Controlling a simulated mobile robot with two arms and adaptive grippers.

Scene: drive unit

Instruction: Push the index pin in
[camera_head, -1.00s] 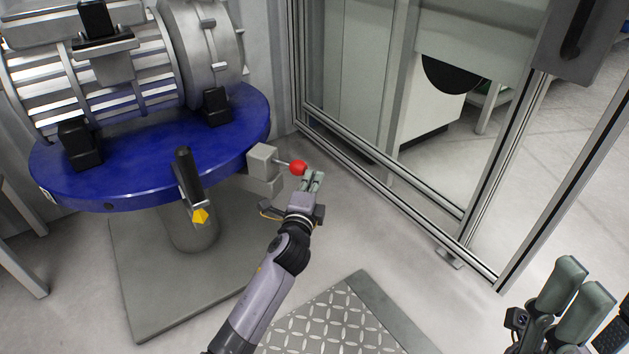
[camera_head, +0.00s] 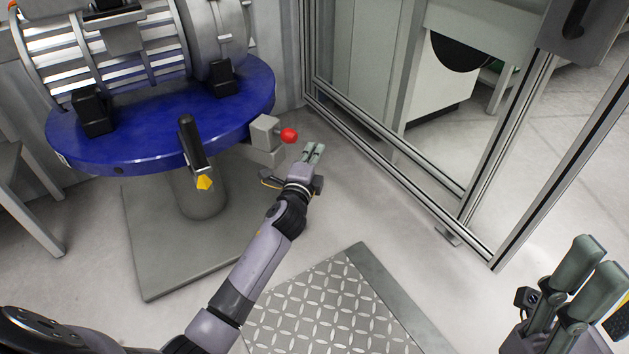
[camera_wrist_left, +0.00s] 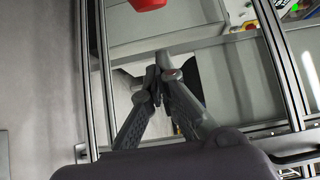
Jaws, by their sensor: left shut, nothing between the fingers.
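The index pin's red ball knob (camera_head: 289,135) sits close to its grey block (camera_head: 265,133) at the right edge of the blue round table (camera_head: 150,150). Only a short bit of rod shows between knob and block. My left gripper (camera_head: 314,149) is shut and empty, just right of the knob and apart from it.
A metal-framed glass partition (camera_head: 400,160) stands to the right of the pin. A tread plate (camera_head: 320,310) lies on the floor; the floor between is clear.

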